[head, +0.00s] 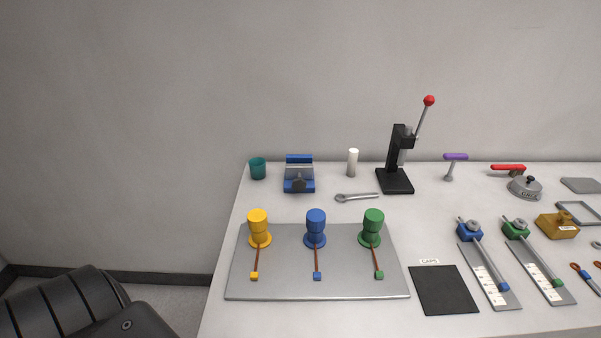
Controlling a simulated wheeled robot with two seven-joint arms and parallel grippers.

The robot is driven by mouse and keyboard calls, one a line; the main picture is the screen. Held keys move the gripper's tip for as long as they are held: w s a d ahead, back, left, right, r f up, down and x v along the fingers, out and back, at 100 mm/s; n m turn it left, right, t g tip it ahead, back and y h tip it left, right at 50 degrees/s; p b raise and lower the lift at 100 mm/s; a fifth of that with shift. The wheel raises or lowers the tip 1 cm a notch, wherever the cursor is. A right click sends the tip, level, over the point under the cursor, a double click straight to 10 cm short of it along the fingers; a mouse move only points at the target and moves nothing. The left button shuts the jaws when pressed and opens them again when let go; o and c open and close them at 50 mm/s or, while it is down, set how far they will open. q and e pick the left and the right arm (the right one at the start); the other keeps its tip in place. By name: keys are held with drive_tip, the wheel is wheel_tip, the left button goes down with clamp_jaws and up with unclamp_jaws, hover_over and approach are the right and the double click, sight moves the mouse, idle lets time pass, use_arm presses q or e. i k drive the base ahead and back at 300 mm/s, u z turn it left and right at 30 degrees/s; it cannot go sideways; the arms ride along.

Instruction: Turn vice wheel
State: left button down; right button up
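A small blue and grey vice (299,186) stands upright near the back left of the white table. Its top bar and front base are blue, with a grey part between them. A small dark part sits at the middle of its front; I cannot tell whether this is its wheel. Neither my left gripper nor my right gripper is in view, and nothing touches the vice.
A teal cup (257,169) is left of the vice. A grey tray (290,289) with yellow, blue and green knobbed pieces lies in front.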

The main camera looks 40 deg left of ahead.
sight(299, 184)
drive_tip(key=z, duration=0.95)
drive_tip(key=k, duration=1.35)
drive_tip(key=u, duration=1.4)
drive_tip(key=i, duration=0.5)
